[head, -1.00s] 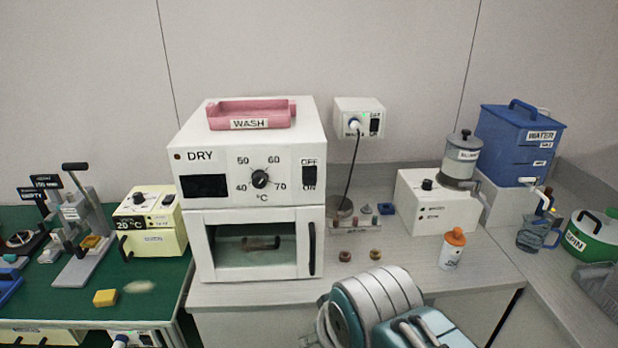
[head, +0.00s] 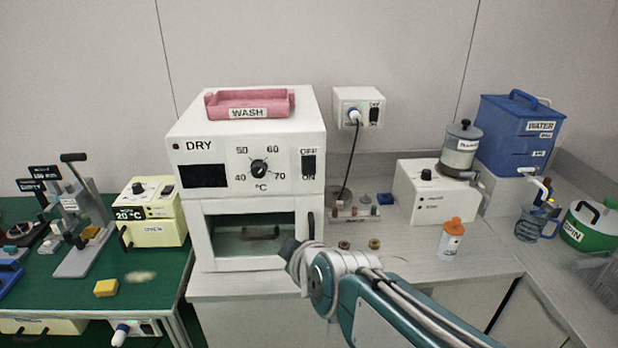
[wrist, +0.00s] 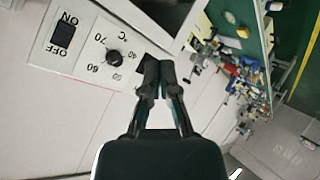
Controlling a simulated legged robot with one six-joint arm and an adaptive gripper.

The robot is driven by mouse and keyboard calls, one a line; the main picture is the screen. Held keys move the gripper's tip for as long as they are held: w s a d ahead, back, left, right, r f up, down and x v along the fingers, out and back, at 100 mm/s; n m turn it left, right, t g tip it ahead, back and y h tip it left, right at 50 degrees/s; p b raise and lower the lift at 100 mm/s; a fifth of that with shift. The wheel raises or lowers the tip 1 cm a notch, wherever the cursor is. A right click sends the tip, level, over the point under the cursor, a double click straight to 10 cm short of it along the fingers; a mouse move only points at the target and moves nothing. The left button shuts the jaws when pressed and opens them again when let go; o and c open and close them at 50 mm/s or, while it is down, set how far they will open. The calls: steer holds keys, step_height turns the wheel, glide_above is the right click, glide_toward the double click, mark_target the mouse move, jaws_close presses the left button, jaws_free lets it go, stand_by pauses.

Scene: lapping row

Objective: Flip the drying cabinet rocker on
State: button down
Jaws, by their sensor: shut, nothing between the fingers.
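The white drying cabinet (head: 225,146), marked DRY, stands on the grey counter. Its black rocker (head: 309,164) sits between the OFF label above and the ON label below, right of the temperature dial (head: 259,167). Which way the rocker is tipped is too small to tell. In the wrist view the rocker (wrist: 63,35) is at the upper left and the dial (wrist: 113,57) is right of it. My gripper (wrist: 160,62) is shut and empty, apart from the panel's rocker. In the head view my gripper (head: 288,248) is in front of the cabinet's lower door, below the rocker.
A pink WASH tray (head: 249,112) lies on top of the cabinet. A wall box (head: 345,95) with a cord hangs to the right. Small pots (head: 374,245) and an orange-capped bottle (head: 450,242) stand on the counter. A cream oven box (head: 165,232) is at left.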

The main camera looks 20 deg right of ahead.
mark_target(308, 174)
steer(key=w+d+r+n+t+h, duration=0.2)
steer(key=w+d+n+t+h, duration=0.2)
steer(key=w+d+n+h, duration=0.1)
steer(key=shift+w+d+r+n+h, duration=0.4)
steer(key=shift+w+d+n, duration=0.3)
steer(key=shift+d, duration=0.25)
steer(key=shift+w, duration=0.1)
steer(key=x, duration=1.4)
steer(key=shift+w+r, duration=0.1)
steer(key=shift+r, duration=0.1)
